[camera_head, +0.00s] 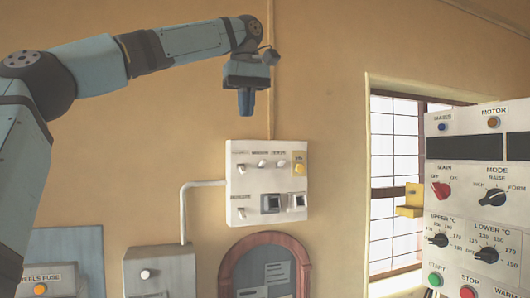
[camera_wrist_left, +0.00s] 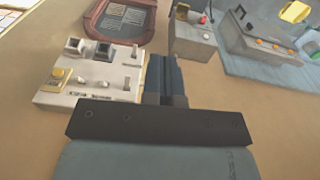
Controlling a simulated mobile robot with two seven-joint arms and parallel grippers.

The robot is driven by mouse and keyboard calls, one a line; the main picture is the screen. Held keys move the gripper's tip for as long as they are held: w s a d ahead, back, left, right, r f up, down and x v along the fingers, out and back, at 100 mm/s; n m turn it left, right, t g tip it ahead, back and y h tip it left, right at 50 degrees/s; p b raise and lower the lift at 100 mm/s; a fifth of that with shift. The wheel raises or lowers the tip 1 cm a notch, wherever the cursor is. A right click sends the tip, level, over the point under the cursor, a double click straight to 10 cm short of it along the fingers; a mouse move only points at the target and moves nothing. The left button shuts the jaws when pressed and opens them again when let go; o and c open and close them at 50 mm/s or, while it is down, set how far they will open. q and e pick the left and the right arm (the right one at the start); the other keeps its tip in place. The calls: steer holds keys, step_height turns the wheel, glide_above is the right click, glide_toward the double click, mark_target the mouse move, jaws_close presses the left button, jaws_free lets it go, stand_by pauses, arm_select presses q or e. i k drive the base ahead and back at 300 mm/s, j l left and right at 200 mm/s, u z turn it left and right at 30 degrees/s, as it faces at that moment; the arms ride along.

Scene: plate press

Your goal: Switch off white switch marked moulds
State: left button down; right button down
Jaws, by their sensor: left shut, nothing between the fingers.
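A white switch panel (camera_head: 268,190) is fixed to the wall at the middle. Its top row has several small white toggles, one at the left (camera_head: 241,168), and a yellow switch (camera_head: 299,168) at the right end. Its lower row has a white toggle (camera_head: 241,211) and two dark rockers. The labels are too small to read, so I cannot tell which toggle is marked moulds. My left gripper (camera_head: 246,108) points down, shut and empty, above the panel and apart from it. My right gripper is not in view.
A large control cabinet (camera_head: 475,145) with knobs and buttons stands at the right, beside a barred window (camera_head: 395,150). Below the panel are a red arched frame (camera_head: 262,240) and a grey box (camera_head: 155,255). A conduit (camera_head: 183,210) runs into the panel's left side.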

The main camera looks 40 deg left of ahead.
mark_target(261, 165)
steer(key=i+j, duration=0.65)
steer(key=j, duration=0.15)
